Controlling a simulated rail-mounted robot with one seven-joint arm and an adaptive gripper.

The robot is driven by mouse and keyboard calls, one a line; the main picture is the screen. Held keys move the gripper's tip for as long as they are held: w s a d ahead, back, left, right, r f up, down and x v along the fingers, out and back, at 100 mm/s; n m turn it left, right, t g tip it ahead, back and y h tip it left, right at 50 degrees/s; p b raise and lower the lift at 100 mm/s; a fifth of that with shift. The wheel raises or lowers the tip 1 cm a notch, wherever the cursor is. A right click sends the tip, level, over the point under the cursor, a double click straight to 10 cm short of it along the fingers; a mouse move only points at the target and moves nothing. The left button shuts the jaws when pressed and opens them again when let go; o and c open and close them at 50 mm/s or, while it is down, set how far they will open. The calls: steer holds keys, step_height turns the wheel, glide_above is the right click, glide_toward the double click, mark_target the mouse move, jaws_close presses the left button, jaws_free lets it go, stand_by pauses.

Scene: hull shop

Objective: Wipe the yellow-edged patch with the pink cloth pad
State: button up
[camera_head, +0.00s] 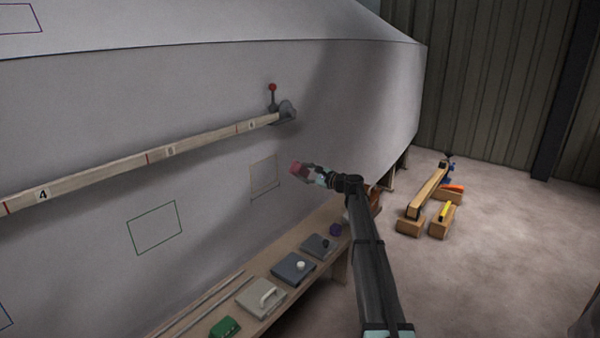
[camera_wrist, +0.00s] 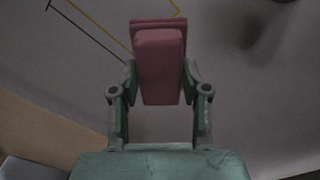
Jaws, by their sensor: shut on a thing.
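My gripper (camera_head: 316,174) is shut on the pink cloth pad (camera_head: 297,167), which sticks out past the fingertips toward the hull. In the wrist view the pink pad (camera_wrist: 160,62) stands upright between the two green fingers of my gripper (camera_wrist: 160,85). The yellow-edged patch (camera_head: 264,175) is a thin dull yellowish outline on the grey hull side, just left of the pad in the head view. In the wrist view parts of its edge line (camera_wrist: 100,36) run behind the pad at the top. I cannot tell whether the pad touches the hull.
A bench (camera_head: 262,317) below the hull holds a green block (camera_head: 225,327), several handled pads and a purple thing (camera_head: 335,230). A numbered wooden batten (camera_head: 100,178) runs along the hull to a red-knobbed clamp (camera_head: 284,108). A green-edged patch (camera_head: 155,228) lies left. Floor at right has timber blocks (camera_head: 410,226).

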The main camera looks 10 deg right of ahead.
steer(key=shift+s+d, duration=0.2)
steer(key=shift+s, duration=0.05)
steer(key=shift+v, duration=2.05)
steer(key=shift+a+r, duration=0.1)
